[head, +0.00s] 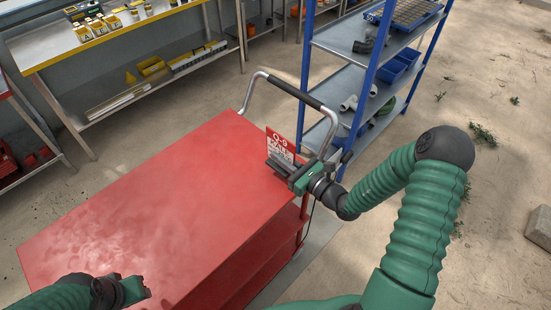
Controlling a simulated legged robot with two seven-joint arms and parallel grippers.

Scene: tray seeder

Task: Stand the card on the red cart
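The card (280,142) is red with white lettering and stands upright near the far right corner of the red cart (150,205), by the cart's handle. My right gripper (279,167) reaches in from the right and appears shut on the card's lower part. The fingers hide the card's bottom edge, so I cannot tell whether it touches the cart top. My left gripper (146,291) is over the near edge of the cart, far from the card. Its fingers are too unclear to tell open from shut.
The cart's handle (289,88) rises just behind the card. A blue-framed shelf (366,65) with pipe fittings and blue bins stands beyond it. A workbench (60,48) with yellow parts is at the back left. The cart top is otherwise clear.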

